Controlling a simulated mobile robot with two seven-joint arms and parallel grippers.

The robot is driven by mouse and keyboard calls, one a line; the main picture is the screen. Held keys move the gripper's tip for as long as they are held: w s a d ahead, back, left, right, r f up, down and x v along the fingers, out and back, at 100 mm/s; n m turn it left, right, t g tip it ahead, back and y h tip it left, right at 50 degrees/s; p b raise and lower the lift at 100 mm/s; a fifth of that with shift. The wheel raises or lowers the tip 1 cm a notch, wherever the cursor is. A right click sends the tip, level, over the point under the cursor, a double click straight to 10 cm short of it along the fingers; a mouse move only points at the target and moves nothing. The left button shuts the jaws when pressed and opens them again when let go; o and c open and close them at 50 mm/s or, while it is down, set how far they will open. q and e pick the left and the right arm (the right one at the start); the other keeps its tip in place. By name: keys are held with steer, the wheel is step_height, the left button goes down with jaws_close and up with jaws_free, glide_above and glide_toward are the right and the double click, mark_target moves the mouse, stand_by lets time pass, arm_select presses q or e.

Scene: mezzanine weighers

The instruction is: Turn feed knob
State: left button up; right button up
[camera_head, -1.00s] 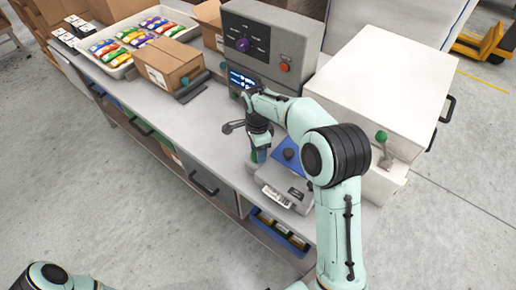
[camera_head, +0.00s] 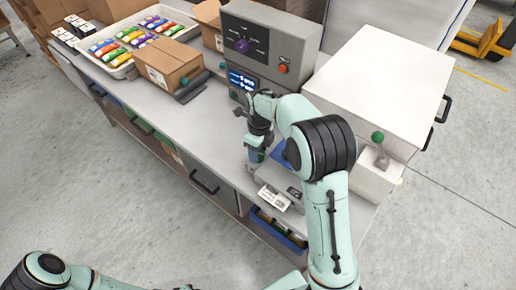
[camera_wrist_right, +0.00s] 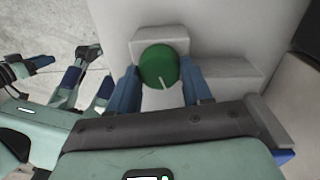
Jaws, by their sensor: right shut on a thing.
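My right gripper (camera_head: 257,150) is at the left side of a small grey label machine (camera_head: 292,187) on the bench. In the right wrist view its two blue fingertips (camera_wrist_right: 160,88) stand on either side of a round green knob (camera_wrist_right: 158,66) and are shut on it. The knob has a white pointer line on its face, pointing down in that view. The fingers largely hide the knob in the head view. A white printed label (camera_head: 273,198) sticks out at the machine's front. My left arm shows at the lower left of the head view. Blue-tipped finger parts (camera_wrist_right: 90,82) show at the left of the right wrist view.
A grey control box (camera_head: 270,45) with a purple knob stands behind. A white cabinet (camera_head: 380,85) with a green-knobbed lever (camera_head: 378,137) stands to the right. Cardboard boxes (camera_head: 170,65) and a tray of colourful packs (camera_head: 120,68) are at the left. Bench space left of the gripper is clear.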

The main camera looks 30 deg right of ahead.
mark_target(260, 152)
arm_select(q)
steer(key=shift+w+r, duration=0.45)
arm_select(e)
steer(key=shift+m, duration=1.1)
steer(key=o, duration=1)
steer(key=shift+o, duration=0.2)
arm_select(q)
steer(key=shift+w+r+p, duration=0.55)
steer(key=shift+w+p, duration=0.1)
steer(key=shift+w, duration=0.1)
arm_select(e)
step_height(260, 152, up, 13)
steer(key=shift+d+r, duration=0.15)
steer(key=shift+d, duration=0.15)
